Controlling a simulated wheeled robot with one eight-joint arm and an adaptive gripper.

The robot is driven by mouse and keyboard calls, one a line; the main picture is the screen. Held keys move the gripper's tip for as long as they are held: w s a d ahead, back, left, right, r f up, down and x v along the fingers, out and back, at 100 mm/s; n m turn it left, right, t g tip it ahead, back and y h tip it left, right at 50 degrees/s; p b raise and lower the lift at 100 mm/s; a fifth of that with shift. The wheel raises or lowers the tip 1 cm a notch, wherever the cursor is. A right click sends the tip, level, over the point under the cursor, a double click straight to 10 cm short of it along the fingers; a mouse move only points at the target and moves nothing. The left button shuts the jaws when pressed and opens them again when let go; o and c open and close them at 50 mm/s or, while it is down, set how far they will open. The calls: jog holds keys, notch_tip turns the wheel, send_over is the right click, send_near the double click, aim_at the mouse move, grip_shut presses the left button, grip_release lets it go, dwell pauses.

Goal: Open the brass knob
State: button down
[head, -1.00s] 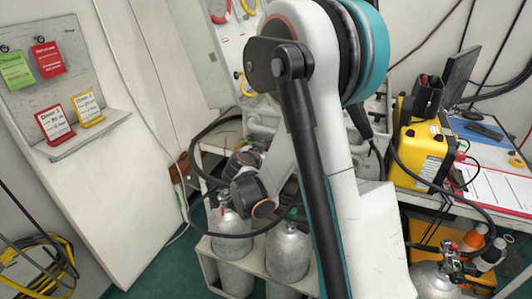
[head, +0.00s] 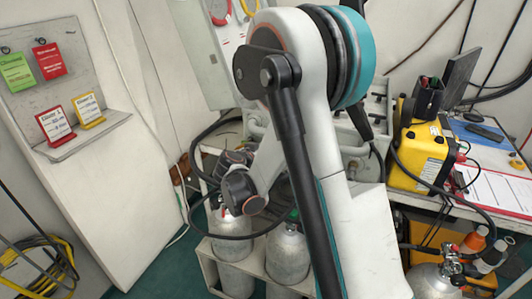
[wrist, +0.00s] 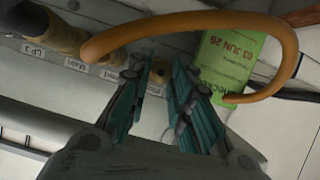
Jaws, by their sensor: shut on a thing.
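The brass knob (wrist: 158,73) shows as a small round brass-coloured piece between my fingertips in the wrist view, against the pale panel (wrist: 72,50). My gripper (wrist: 158,70) has dark and teal fingers, one on each side of the knob, and is shut on it. The fingers hide part of the knob, so how far it is turned cannot be told. In the head view, my own arm covers the middle of the picture, and neither my gripper nor the knob can be made out.
An orange-brown hose (wrist: 200,22) arcs across above my fingers. A green dated tag (wrist: 228,62) hangs to their right. Small white labels (wrist: 76,65) line the panel. In the head view, grey cylinders (head: 288,255) stand low behind my arm, and a yellow case (head: 420,150) stands at right.

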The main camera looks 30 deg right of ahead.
jog(key=c, duration=1.7)
grip_release()
jog(key=v, duration=1.2)
jog(key=shift+f, duration=0.1)
